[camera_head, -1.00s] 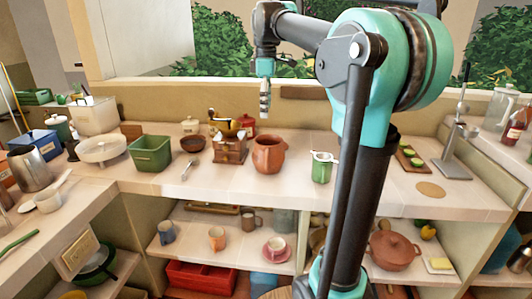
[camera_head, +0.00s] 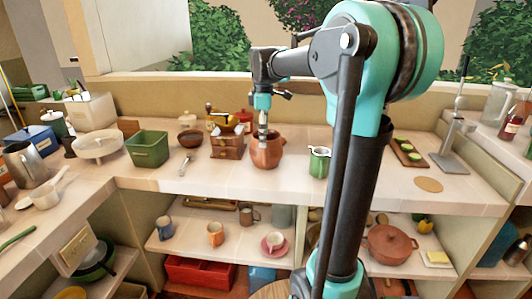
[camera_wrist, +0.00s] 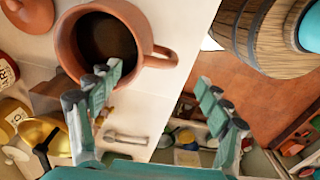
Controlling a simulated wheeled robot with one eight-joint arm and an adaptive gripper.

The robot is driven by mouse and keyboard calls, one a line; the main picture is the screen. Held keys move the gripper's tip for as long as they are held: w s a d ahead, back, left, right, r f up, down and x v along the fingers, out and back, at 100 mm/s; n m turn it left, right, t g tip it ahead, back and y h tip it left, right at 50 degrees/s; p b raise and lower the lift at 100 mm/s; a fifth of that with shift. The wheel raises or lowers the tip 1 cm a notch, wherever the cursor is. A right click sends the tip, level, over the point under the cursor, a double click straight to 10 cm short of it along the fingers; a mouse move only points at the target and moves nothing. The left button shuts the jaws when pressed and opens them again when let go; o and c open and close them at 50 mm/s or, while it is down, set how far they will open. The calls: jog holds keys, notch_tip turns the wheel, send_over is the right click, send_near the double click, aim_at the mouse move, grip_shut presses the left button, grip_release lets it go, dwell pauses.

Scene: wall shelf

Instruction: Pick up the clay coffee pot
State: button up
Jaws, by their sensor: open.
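The clay coffee pot (camera_head: 269,155) is a round reddish-brown pot standing upright on the counter, near its middle. In the wrist view its open mouth and dark inside show at the top (camera_wrist: 72,45), with the looped handle (camera_wrist: 168,58) pointing right. My gripper (camera_wrist: 160,77) is open and empty. Its left finger overlaps the pot's lower rim near the handle in that view; I cannot tell if they touch. Its right finger is apart, right of the handle. In the head view my gripper (camera_head: 263,128) points down at the pot's mouth and hides part of the rim.
A wooden coffee grinder (camera_head: 226,147) stands close left of the pot, with a spoon (camera_head: 184,165) farther left. A green cup (camera_head: 319,163) stands to the right. The counter in front of the pot is clear. Shelves below hold several cups.

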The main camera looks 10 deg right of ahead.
jog(key=shift+d+f, duration=0.15)
jog(key=shift+f, duration=1)
jog(key=shift+d+f, duration=0.1)
jog(key=shift+f, duration=1.05)
jog(key=shift+w, duration=0.1)
grip_shut()
